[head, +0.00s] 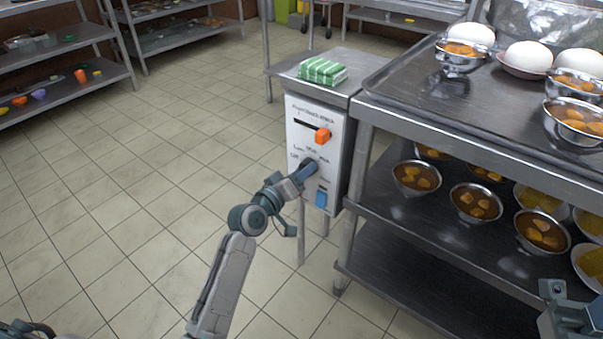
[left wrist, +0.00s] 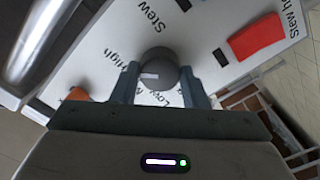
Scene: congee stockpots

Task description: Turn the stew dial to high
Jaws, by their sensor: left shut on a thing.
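The stew dial (left wrist: 160,70) is a dark grey round knob on a white control panel (head: 334,117). In the left wrist view its pale mark lies left of centre, on the side of the printed word "High". "Low" is partly visible at the lower right of the knob. My left gripper (head: 304,174) is shut on the dial, with one finger on each side of it in the left wrist view (left wrist: 159,88). In the head view the gripper covers part of the knob. My right gripper (head: 563,305) shows only in part at the lower right corner; its fingertips are unclear.
A green striped bundle (head: 322,71) lies on top of the cabinet. A steel shelf (head: 400,98) with bowls stands close to the right. The tiled floor at left is clear.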

